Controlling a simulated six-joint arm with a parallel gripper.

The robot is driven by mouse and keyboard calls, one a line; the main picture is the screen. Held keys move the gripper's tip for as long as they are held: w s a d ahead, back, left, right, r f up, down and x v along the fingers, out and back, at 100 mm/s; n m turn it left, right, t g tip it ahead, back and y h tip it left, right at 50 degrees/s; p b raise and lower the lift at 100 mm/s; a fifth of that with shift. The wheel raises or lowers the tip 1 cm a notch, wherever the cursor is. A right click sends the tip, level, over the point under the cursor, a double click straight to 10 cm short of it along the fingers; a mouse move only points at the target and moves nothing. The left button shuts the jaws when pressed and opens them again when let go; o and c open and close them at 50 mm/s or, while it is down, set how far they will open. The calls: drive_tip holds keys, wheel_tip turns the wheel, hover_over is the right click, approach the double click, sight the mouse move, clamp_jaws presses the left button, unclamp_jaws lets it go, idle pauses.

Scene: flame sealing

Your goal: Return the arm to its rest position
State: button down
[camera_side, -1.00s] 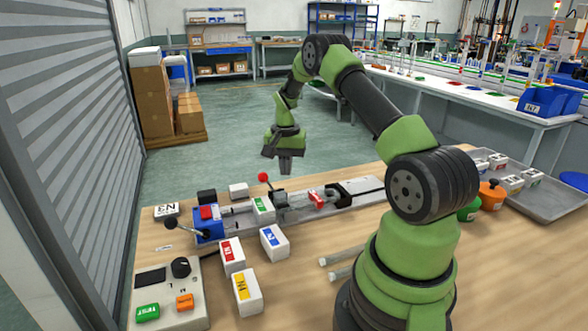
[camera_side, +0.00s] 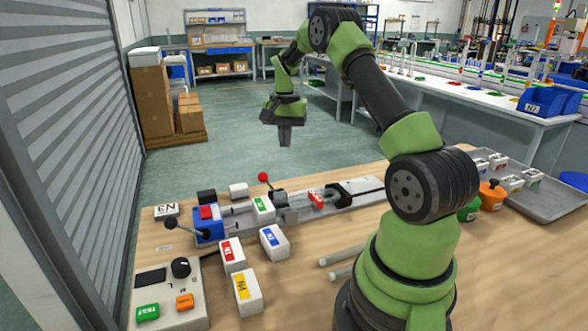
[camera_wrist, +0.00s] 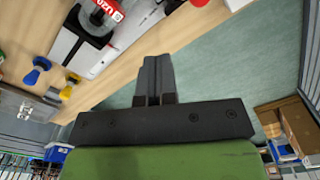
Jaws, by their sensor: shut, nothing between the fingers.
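My gripper (camera_side: 285,136) is shut and empty. In the side view it hangs pointing down from my green and black arm, high above and behind the sealing fixture. In the wrist view its closed fingers (camera_wrist: 154,78) show against the floor and the table's edge. The fixture rail (camera_side: 345,195) lies along the wooden table below, with a red-marked part (camera_side: 316,200) and a red ball-topped lever (camera_side: 263,177) on it. The gripper touches nothing.
White boxes with coloured labels, such as the yellow-labelled one (camera_side: 246,292), stand at the front left beside a control box (camera_side: 168,295). A grey tray (camera_side: 560,205) with several white blocks is at the right. The space around the raised gripper is clear.

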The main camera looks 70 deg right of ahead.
drive_tip(key=shift+r, duration=0.1)
idle(0.3)
drive_tip(key=s+a+r+n+t, duration=0.1)
drive_tip(key=a+r+n+t, duration=0.3)
drive_tip(key=a+r, duration=1.1)
drive_tip(key=s+a+n+t+y, duration=0.2)
drive_tip(key=s+a+n, duration=0.5)
drive_tip(key=s+a, duration=0.7)
drive_tip(key=shift+s+a+t, duration=0.15)
drive_tip(key=shift+s+t, duration=0.3)
drive_tip(key=shift+t, duration=0.15)
drive_tip(key=shift+r, duration=0.1)
